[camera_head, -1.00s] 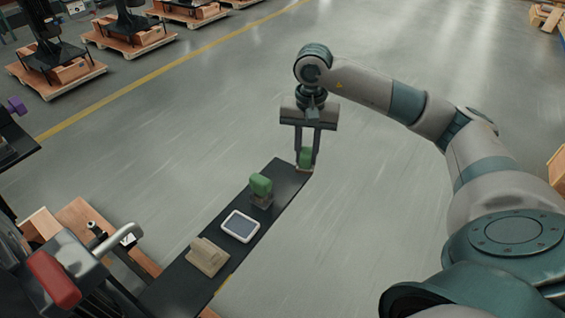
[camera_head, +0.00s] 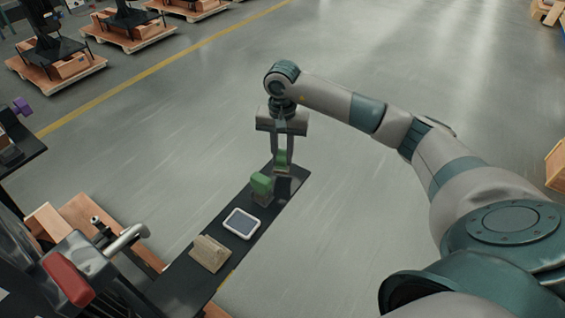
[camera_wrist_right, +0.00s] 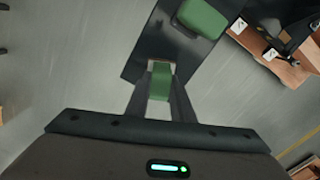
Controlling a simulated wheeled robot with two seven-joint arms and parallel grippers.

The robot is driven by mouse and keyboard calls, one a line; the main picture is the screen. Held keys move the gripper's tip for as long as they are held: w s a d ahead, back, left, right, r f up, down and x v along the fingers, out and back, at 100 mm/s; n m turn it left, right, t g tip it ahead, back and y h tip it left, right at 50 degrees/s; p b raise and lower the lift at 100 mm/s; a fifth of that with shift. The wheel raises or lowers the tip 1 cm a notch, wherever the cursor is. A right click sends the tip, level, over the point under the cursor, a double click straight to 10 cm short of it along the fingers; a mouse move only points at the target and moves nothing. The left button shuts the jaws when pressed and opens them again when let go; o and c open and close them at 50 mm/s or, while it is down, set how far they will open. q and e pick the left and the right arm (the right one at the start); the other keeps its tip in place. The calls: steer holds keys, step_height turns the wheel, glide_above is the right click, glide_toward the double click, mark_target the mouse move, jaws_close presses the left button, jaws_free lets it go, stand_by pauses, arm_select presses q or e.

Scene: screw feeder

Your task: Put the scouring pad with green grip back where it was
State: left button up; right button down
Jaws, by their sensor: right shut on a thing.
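My right gripper (camera_head: 282,160) is shut on the scouring pad with green grip (camera_head: 281,157) and holds it near the far end of a narrow black shelf (camera_head: 290,189). In the right wrist view the pad's green grip (camera_wrist_right: 160,82) sits between the fingers. I cannot tell for sure whether the pad touches the shelf. A second green-topped block (camera_head: 262,184) stands on the shelf just left of the held pad; in the right wrist view its green top (camera_wrist_right: 202,19) shows too. My left gripper is not in view.
A white-framed tablet-like device (camera_head: 242,223) and a beige wooden block (camera_head: 209,253) lie nearer on the shelf. The floor right of the shelf is clear.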

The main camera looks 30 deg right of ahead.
mark_target(282, 164)
step_height(282, 164, down, 3)
steer(key=shift+s+r+p, duration=0.1)
steer(key=shift+p, duration=0.65)
steer(key=shift+f, duration=0.4)
steer(key=shift+f, duration=0.2)
steer(key=c, duration=1.5)
jaws_free()
steer(key=shift+c, duration=0.2)
steer(key=shift+r, duration=0.15)
